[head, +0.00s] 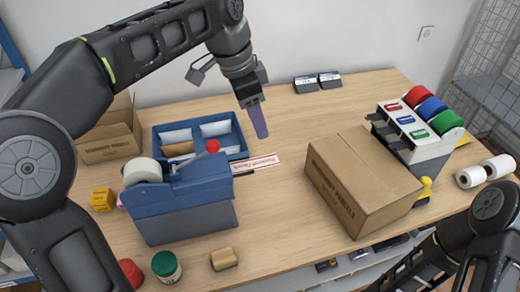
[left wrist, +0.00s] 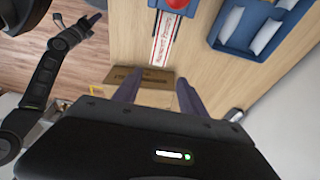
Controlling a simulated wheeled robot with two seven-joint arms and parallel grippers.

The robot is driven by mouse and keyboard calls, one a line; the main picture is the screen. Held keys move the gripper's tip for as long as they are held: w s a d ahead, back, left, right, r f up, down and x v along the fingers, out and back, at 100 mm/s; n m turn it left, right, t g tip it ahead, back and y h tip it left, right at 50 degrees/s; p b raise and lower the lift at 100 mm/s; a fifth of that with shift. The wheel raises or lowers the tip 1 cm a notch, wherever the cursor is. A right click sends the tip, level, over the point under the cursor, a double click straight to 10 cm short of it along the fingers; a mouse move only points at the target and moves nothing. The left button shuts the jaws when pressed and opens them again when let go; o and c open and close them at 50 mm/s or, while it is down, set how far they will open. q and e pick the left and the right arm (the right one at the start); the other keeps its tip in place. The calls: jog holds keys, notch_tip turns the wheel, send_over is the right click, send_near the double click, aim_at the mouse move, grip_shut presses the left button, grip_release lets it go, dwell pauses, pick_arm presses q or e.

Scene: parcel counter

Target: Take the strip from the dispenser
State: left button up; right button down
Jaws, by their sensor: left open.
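The white strip with red print (head: 262,162) sticks out from the right side of the blue dispenser (head: 185,205) and still joins it. The dispenser carries a white roll and a red knob. In the left wrist view the strip (left wrist: 162,40) lies beyond my fingers, below a red part of the dispenser. My left gripper (head: 259,122) hangs above the table, up and behind the strip's free end, apart from it. In the left wrist view my left gripper (left wrist: 158,88) is open with nothing between its fingers. My right gripper (left wrist: 82,22) shows small and dark at the left.
A blue tray (head: 237,126) with envelopes sits behind the dispenser. A closed carton (head: 350,165) stands right of the strip. A rack with coloured rolls (head: 420,135) stands farther right. A green-lidded jar (head: 166,266) is at the front. Table between strip and carton is clear.

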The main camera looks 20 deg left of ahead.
pick_arm(q)
jog(key=b, duration=0.5)
send_near(263, 162)
jog(key=x, duration=0.6)
jog(key=shift+b+x, duration=0.4)
jog(key=shift+x, duration=0.5)
jog(key=shift+c, duration=0.2)
jog(key=c, duration=0.6)
